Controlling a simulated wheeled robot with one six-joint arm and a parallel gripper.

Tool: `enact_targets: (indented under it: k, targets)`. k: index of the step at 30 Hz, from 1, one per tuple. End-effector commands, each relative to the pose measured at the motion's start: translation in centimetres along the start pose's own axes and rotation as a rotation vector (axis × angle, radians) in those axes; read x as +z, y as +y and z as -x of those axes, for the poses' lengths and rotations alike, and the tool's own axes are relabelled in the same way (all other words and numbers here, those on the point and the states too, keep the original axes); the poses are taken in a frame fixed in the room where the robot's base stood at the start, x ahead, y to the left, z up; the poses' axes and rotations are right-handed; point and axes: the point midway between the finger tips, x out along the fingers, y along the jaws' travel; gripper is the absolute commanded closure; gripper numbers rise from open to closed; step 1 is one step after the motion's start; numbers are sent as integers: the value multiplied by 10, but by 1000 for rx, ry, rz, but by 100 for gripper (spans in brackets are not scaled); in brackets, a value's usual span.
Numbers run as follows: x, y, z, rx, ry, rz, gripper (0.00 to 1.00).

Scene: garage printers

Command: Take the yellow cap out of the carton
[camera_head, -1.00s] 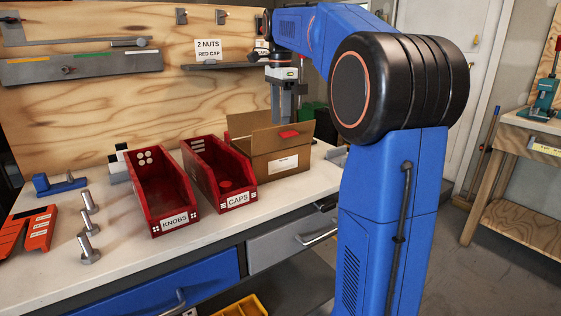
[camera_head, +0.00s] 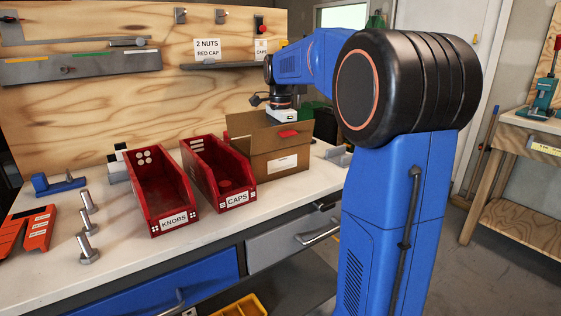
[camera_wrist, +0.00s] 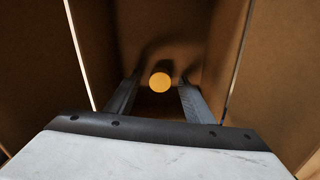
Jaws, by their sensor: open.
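The yellow cap (camera_wrist: 160,82) shows in the wrist view as a round disc inside the carton, near its floor. It lies ahead of my gripper (camera_wrist: 158,98), between the lines of the two fingers, with no finger seen touching it. My gripper is open and reaches down into the carton. The brown carton (camera_head: 280,160) stands on the bench with its flaps up, and its inner walls (camera_wrist: 100,40) surround the fingers in the wrist view. In the head view the carton hides the fingers and the cap.
A red bin marked CAPS (camera_head: 236,200) stands just left of the carton, with a red cap inside. A red bin marked KNOBS (camera_head: 174,222) is further left. Several metal bolts (camera_head: 88,240) stand at the bench's left. The bench front (camera_head: 130,258) is clear.

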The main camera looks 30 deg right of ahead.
Motion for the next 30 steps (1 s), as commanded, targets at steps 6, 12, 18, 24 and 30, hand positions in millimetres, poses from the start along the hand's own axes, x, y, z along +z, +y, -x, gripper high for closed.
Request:
enact_targets:
  k: [6,12,18,24,30]
  targets:
    - [0,0,-2,-1,0,0,52]
    - [0,0,-2,-1,0,0,83]
    - [0,0,-2,-1,0,0,95]
    - [0,0,-2,-1,0,0,95]
    - [0,-1,17,-3,0,0,95]
